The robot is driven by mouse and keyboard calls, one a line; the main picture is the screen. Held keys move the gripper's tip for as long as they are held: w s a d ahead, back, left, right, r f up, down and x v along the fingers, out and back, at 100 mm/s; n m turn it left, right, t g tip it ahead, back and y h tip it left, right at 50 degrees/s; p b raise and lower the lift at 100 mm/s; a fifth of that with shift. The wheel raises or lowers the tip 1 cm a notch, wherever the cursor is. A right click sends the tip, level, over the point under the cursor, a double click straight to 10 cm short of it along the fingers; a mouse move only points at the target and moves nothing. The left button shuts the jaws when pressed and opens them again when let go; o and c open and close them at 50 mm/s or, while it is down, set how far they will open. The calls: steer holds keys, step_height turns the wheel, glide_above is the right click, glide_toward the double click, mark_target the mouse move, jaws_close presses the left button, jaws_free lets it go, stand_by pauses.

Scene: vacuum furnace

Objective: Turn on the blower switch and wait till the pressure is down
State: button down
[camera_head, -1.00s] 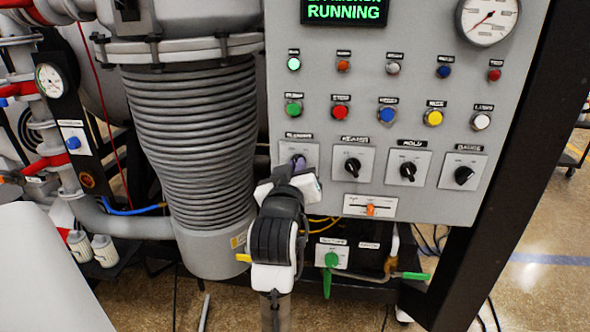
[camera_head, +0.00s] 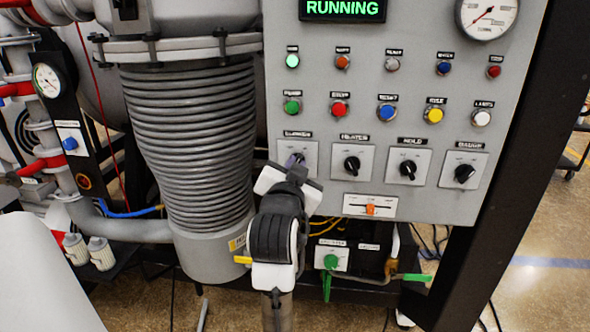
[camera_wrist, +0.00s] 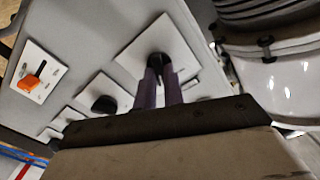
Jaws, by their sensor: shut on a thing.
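The blower switch plate (camera_head: 310,155) is the leftmost of the row of rotary switches on the grey control panel. My gripper (camera_head: 293,161) is at this plate, and its purple fingers are shut on the black blower knob (camera_wrist: 157,59), which shows between the fingertips in the wrist view. In the head view my wrist hides most of the knob. The green display (camera_head: 343,8) reads "RUNNING"; its upper line is cut off. The round pressure gauge (camera_head: 487,17) is at the top right with a red needle pointing to the lower left.
The heater switch (camera_head: 352,164), hold switch (camera_head: 408,169) and gauge switch (camera_head: 464,172) stand to the right. An orange slider (camera_head: 370,209) sits below them. Coloured buttons line the panel above. A large ribbed bellows (camera_head: 190,140) stands close on the left.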

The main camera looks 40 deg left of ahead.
steer(key=shift+m, duration=0.6)
steer(key=c, duration=1.5)
jaws_free()
steer(key=b+v, duration=1)
steer(key=v, duration=0.3)
steer(key=shift+s, duration=0.4)
steer(key=shift+d, duration=0.15)
